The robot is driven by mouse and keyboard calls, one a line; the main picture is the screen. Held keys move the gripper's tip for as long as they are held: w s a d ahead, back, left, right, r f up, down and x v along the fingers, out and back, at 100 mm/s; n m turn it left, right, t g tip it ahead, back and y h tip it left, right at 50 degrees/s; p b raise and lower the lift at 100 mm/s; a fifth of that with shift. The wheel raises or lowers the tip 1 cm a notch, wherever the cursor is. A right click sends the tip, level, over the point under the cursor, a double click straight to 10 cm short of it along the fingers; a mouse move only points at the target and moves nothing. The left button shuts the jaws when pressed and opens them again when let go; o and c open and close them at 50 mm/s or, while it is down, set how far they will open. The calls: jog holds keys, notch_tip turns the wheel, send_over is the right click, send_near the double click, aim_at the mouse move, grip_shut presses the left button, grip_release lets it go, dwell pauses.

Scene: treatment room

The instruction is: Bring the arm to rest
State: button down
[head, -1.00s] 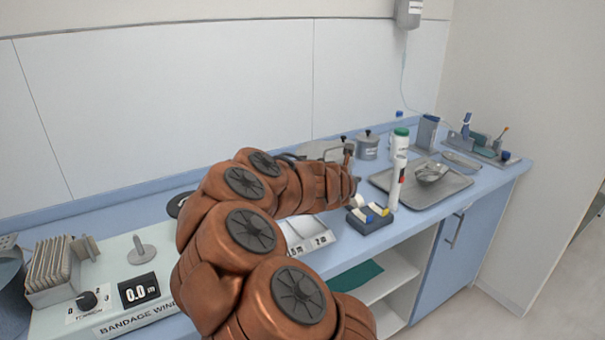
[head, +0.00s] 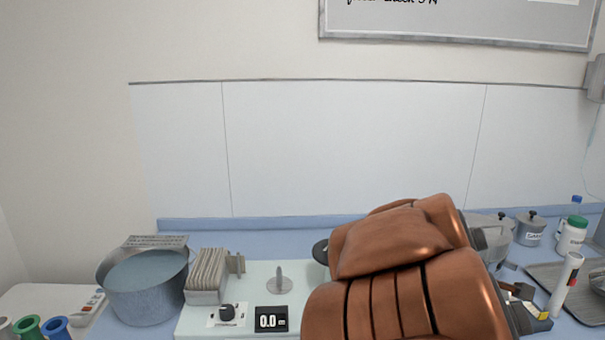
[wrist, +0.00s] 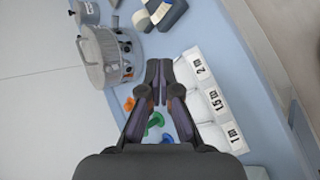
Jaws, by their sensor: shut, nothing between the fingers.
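My gripper (wrist: 159,72) shows in the wrist view with its two dark fingers together and nothing between them. It is over the blue counter, between a metal pot and a row of white labelled compartments. In the head view my copper-coloured arm rises from the bottom right of centre and leans right over the counter. It hides part of the counter, and my gripper's fingers cannot be made out there.
The metal pot (wrist: 105,58) is close left of the fingers, the white compartments (wrist: 208,92) close right. Small green pegs (wrist: 155,120) lie below. The bandage winder (head: 245,300), a grey basin (head: 145,285), a white tube (head: 565,285) and a tray (head: 545,272) stand around the arm.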

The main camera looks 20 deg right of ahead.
jog(key=s+a+f+m+g+y, duration=0.1)
jog(key=s+a, duration=0.4)
jog(key=a, duration=0.6)
jog(key=s+a+f+m+g+y+p, duration=0.1)
jog(key=s+a+f+m+y, duration=0.2)
jog(key=a, duration=0.7)
jog(key=s+a+f+m+g+y, duration=0.1)
jog(key=s+a+y, duration=0.4)
jog(key=a, duration=0.6)
jog(key=shift+s+a+f+m+g+y+p, duration=0.3)
jog(key=shift+s+a+f+m+y, duration=0.15)
jog(key=shift+s+f, duration=0.5)
jog(key=shift+d, duration=0.25)
